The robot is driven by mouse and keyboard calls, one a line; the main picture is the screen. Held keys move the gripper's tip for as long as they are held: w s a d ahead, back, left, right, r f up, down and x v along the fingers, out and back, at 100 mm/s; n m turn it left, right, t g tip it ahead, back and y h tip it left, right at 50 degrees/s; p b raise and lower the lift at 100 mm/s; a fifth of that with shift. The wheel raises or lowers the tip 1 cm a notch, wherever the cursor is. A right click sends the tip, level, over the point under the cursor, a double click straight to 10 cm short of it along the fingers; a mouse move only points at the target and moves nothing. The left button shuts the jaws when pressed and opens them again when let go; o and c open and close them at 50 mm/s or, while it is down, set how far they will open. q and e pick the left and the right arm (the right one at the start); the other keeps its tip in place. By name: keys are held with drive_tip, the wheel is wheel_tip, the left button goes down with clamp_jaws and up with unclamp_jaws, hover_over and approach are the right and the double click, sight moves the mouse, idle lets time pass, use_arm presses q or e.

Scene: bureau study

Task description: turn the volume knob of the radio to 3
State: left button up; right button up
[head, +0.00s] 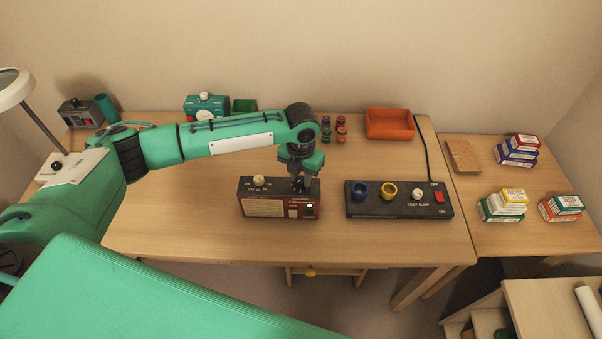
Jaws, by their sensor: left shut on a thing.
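The radio (278,208) is a dark red box with a cream grille, standing on the wooden desk. Its black top panel bears a cream knob (259,180) with small printed marks at the left. The marks are too small to read. My left gripper (300,183) points down at the right part of the radio's top. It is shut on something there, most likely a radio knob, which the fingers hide. My right gripper is not in view.
A black panel (434,210) with blue and yellow rings, a white knob and a red switch lies right of the radio. Behind are small bottles (341,134), an orange tray (390,124) and a teal device (205,107). The desk's front left (170,220) is clear.

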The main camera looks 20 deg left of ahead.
sight(301, 179)
use_arm(q)
drive_tip(key=shift+m, duration=0.3)
idle(0.4)
drive_tip(key=o, duration=1)
wheel_tip(301, 179, up, 14)
drive_tip(key=b, duration=0.2)
drive_tip(key=shift+f, duration=0.15)
